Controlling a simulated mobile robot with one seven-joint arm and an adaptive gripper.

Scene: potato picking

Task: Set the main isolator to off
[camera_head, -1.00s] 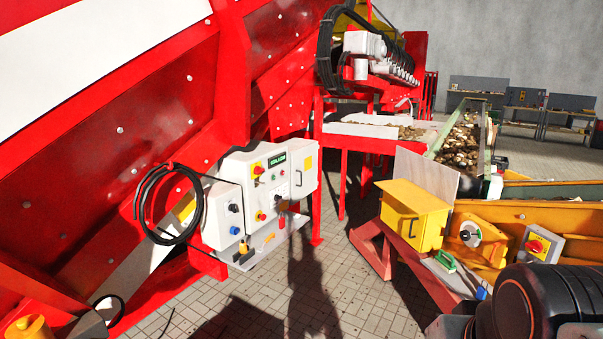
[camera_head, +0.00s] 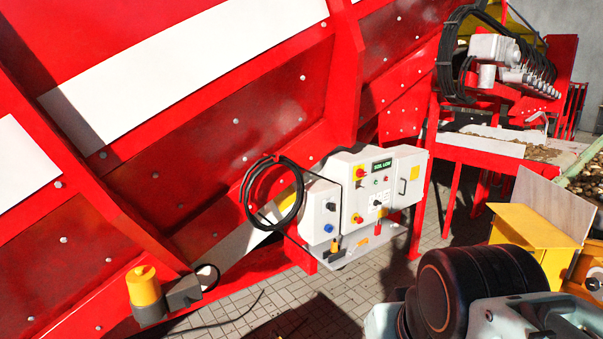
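A white control box (camera_head: 347,190) is mounted on the red machine, right of the middle of the head view. It has a red-on-yellow knob (camera_head: 360,172) at its upper left and a second red-and-yellow control (camera_head: 357,218) lower down. Which of them is the main isolator, and how either is set, is too small to tell. A small display (camera_head: 382,165) with green figures sits at the top. My gripper is not in view; only a dark round joint and pale link of my arm show at the lower right, apart from the box.
A smaller white box (camera_head: 320,211) with a black and a blue knob adjoins on the left. A coiled black cable (camera_head: 273,194) hangs beside it. A shelf (camera_head: 352,248) with small items juts out below. A yellow box (camera_head: 528,239) stands at right.

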